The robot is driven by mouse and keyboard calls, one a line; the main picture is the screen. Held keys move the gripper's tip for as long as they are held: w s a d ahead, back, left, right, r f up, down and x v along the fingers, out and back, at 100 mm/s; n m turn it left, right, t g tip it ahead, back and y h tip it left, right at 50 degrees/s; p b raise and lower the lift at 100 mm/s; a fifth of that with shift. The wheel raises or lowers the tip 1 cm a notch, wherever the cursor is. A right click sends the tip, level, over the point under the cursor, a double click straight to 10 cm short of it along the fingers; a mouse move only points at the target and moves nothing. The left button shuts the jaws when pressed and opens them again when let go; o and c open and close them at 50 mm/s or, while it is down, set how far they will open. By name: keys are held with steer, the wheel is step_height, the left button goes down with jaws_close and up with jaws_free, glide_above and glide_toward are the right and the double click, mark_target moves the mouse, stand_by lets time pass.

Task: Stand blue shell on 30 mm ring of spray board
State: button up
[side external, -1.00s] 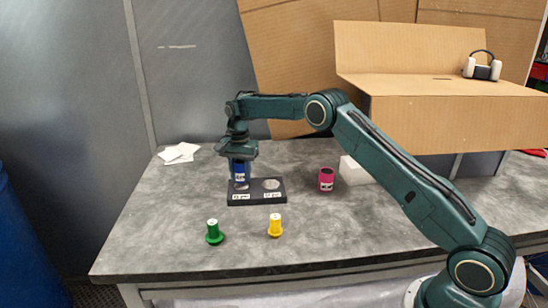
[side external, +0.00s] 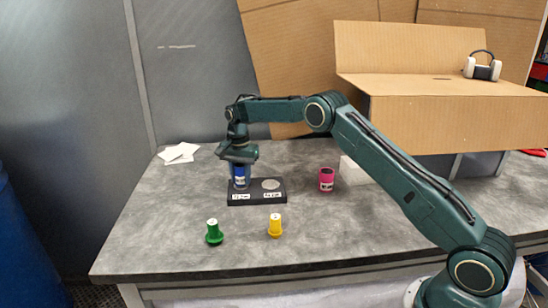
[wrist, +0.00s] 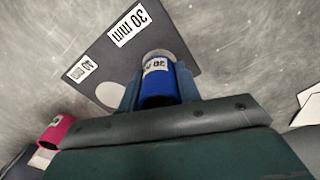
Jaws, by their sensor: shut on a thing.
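My gripper (side external: 239,160) is shut on the blue shell (side external: 240,178), which is upright with a white label. The shell is at the left ring of the black spray board (side external: 258,198). In the wrist view the shell (wrist: 157,88) sits between the fingers beside the "30 mm" label (wrist: 128,25), with a pale edge of the ring (wrist: 158,54) showing past it. I cannot tell whether its base touches the board. The other ring (side external: 271,184), on the right and bearing the smaller label, is empty.
A green piece (side external: 214,232) and a yellow piece (side external: 275,226) stand in front of the board. White papers (side external: 179,153) lie at the back left. The front table is otherwise clear.

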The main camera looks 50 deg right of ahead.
steer(key=shift+f, duration=0.3)
stand_by(0.4)
steer(key=o, duration=1.1)
step_height(320, 180, up, 14)
stand_by(0.6)
